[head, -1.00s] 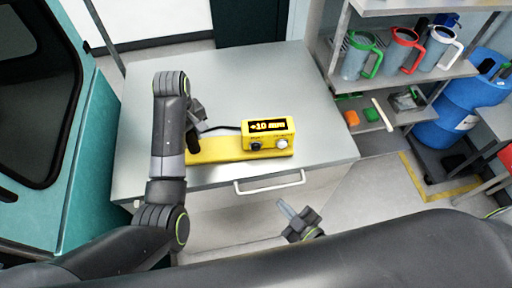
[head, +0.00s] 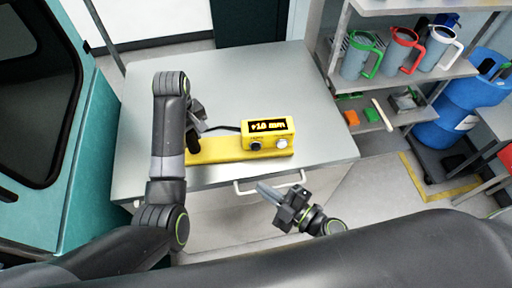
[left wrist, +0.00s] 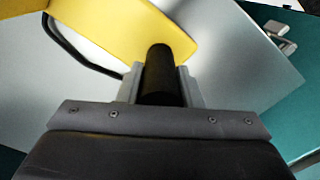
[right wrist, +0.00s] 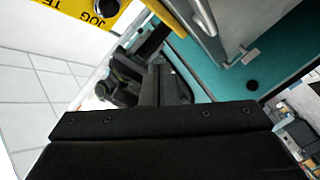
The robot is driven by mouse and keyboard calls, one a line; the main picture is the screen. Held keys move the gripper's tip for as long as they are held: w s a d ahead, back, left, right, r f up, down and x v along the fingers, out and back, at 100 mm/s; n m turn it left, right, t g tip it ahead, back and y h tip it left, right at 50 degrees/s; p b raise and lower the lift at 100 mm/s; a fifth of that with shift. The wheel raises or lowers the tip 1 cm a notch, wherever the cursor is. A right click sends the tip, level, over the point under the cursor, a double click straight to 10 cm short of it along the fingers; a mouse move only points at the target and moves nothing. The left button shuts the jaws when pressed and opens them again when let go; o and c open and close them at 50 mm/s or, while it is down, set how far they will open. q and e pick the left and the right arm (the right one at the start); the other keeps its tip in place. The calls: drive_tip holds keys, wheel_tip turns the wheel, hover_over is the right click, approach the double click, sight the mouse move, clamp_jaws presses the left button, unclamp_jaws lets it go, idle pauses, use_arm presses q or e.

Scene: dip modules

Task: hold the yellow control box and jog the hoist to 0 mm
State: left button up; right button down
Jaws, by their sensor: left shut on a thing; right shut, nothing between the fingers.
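The yellow control box (head: 268,142) sits on the grey table at the end of a long yellow base. Its lit display (head: 267,126) appears to read +10 mm. A dark knob and a pale round button are on its front face. My left gripper (head: 196,128) is shut on the black grip at the base's left end; the left wrist view shows this black grip (left wrist: 160,72) between the fingers, beside the yellow body (left wrist: 115,22). My right gripper (head: 264,191) is shut and empty, in front of the table edge. The right wrist view shows a yellow corner lettered JOG (right wrist: 90,12).
The grey table (head: 240,85) is clear behind the box. A white drawer handle (head: 270,184) juts from its front, close to my right fingers. A shelf with several pitchers (head: 400,55) and a blue cylinder (head: 460,110) stand at right.

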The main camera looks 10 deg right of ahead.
approach(253, 150)
drive_tip(key=shift+w+a+f, duration=0.1)
drive_tip(key=shift+w+a, duration=0.45)
drive_tip(key=shift+a, duration=0.25)
drive_tip(key=shift+w+a, duration=0.5)
drive_tip(key=shift+a, duration=0.3)
drive_tip(key=shift+w+a+f, duration=0.1)
drive_tip(key=shift+w+a, duration=0.45)
drive_tip(key=shift+a, duration=0.25)
drive_tip(key=shift+w, duration=0.1)
drive_tip(key=shift+w, duration=0.3)
drive_tip(key=shift+w+d, duration=0.1)
drive_tip(key=shift+w, duration=0.55)
idle(0.9)
drive_tip(key=shift+s, duration=0.1)
idle(0.4)
drive_tip(key=shift+s, duration=1)
drive_tip(key=shift+s+a, duration=0.2)
drive_tip(key=shift+s, duration=1.05)
drive_tip(key=shift+s+a, duration=0.15)
drive_tip(key=shift+s, duration=1.1)
